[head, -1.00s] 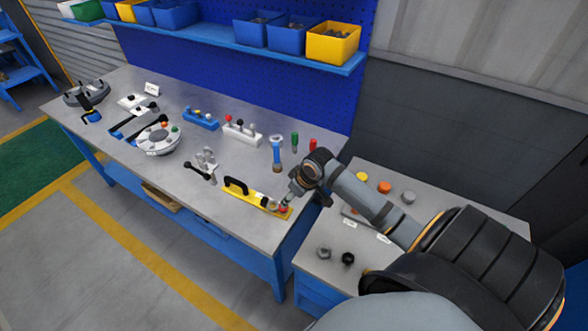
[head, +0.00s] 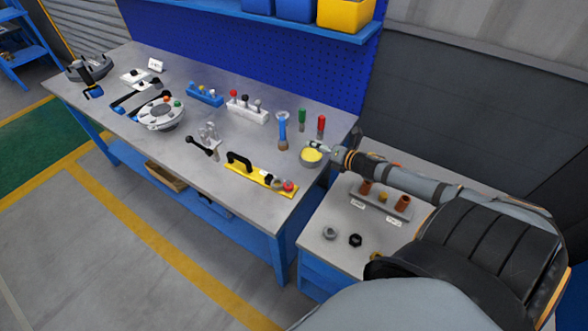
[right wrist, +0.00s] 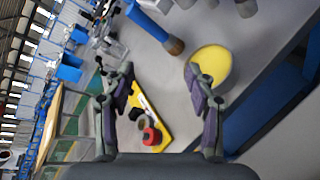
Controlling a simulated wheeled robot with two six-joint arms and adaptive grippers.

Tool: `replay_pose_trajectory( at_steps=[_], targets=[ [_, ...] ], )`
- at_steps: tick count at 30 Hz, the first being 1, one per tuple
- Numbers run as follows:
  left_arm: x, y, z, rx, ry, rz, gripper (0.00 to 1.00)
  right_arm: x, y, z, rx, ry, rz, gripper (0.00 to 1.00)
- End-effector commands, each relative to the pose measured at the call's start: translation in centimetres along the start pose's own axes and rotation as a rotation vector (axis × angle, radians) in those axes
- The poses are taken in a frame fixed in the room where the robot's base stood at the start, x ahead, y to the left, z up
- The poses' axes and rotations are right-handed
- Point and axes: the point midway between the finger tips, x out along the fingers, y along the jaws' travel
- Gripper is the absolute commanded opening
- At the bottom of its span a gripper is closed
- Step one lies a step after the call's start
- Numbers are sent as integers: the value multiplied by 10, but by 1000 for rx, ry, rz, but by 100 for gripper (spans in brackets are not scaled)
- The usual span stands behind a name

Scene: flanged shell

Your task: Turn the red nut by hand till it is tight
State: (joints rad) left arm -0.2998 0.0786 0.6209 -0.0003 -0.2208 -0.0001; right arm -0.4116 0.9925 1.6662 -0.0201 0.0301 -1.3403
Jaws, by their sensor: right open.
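A red round piece (head: 289,187) sits at the right end of a yellow bar (head: 258,179) with a black handle, near the bench's front edge. It also shows in the right wrist view (right wrist: 152,136), beside a darker ring. A pale round flanged shell (head: 160,115) further left carries small orange-red and green pieces; I cannot tell which red piece is the nut. My right gripper (head: 316,147) is over the bench's right end, by a bowl with yellow inside (head: 312,155). In the right wrist view the gripper (right wrist: 159,70) is open with nothing between its fingers. My left gripper is not in view.
A brush with a blue handle (head: 282,130) and upright green (head: 302,117) and red (head: 321,124) handles stand behind the bowl. A lever clamp (head: 205,142) is left of the bar. A side table (head: 318,255) holds loose nuts and a tray (head: 384,197).

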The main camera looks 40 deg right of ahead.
Motion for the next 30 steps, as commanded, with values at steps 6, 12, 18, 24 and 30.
replay_pose_trajectory(
  at_steps=[6,12,18,24,30],
  targets=[
    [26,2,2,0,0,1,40,-41,-15,-76,-834,236,392,55],
    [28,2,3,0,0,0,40,-63,-19,-99,-1035,299,542,55],
    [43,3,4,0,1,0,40,-52,-18,-108,-1035,296,546,55],
    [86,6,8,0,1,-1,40,-13,-9,-132,-1035,289,547,55],
    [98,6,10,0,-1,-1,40,11,6,-141,-1030,288,544,55]
  ],
)
